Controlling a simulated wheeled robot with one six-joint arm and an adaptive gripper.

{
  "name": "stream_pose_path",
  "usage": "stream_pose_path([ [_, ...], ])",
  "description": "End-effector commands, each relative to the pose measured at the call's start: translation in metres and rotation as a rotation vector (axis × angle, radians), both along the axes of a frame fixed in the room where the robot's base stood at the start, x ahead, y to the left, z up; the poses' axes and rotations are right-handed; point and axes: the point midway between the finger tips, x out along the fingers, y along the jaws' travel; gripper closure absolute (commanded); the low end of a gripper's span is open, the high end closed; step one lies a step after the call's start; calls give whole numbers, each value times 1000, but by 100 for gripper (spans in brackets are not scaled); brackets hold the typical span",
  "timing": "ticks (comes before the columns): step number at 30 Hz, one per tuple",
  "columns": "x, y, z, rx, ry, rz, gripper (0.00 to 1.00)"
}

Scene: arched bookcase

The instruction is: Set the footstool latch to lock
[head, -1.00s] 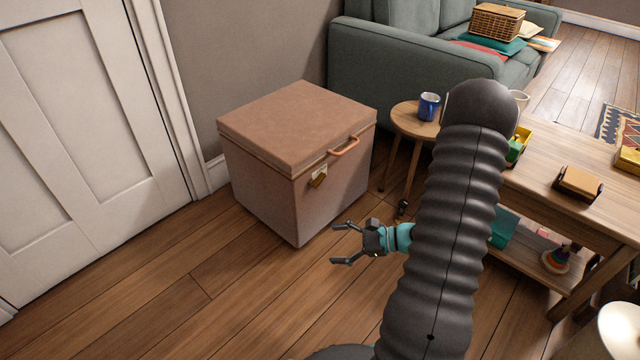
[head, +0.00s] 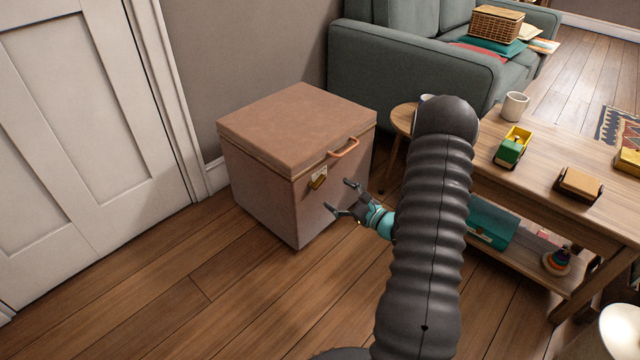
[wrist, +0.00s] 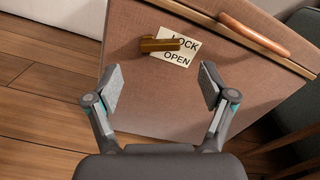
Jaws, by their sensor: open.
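The footstool (head: 262,185) is a pinkish-brown upholstered box with a closed lid and a copper handle (head: 344,148) on its front. Below the lid edge is a brass latch (head: 318,181) beside a white label. In the wrist view the brass latch (wrist: 160,45) lies roughly sideways across the label (wrist: 180,52), which reads LOCK above and OPEN below. I cannot tell for sure which word it marks. My gripper (head: 342,197) is open and empty, in front of the footstool and a little below and right of the latch. The open fingers (wrist: 160,88) show apart from the latch.
A wooden table (head: 545,170) with toy vehicles and a white mug (head: 515,105) stands to the right. A small round stool (head: 403,118) stands behind my arm. A green sofa (head: 410,65) is behind the footstool. Wooden floor (head: 190,290) is clear in front.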

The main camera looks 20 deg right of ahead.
Motion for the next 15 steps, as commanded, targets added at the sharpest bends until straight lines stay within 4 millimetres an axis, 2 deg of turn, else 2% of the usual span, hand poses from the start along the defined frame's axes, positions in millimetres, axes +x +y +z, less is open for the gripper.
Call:
stream_pose_path([
  [3, 21, 12, -1, -1, 0, 4, 18],
  [9, 49, 26, -1, -1, 0, 3, 18],
  [15, 65, 33, 0, -1, 0, 2, 18],
])
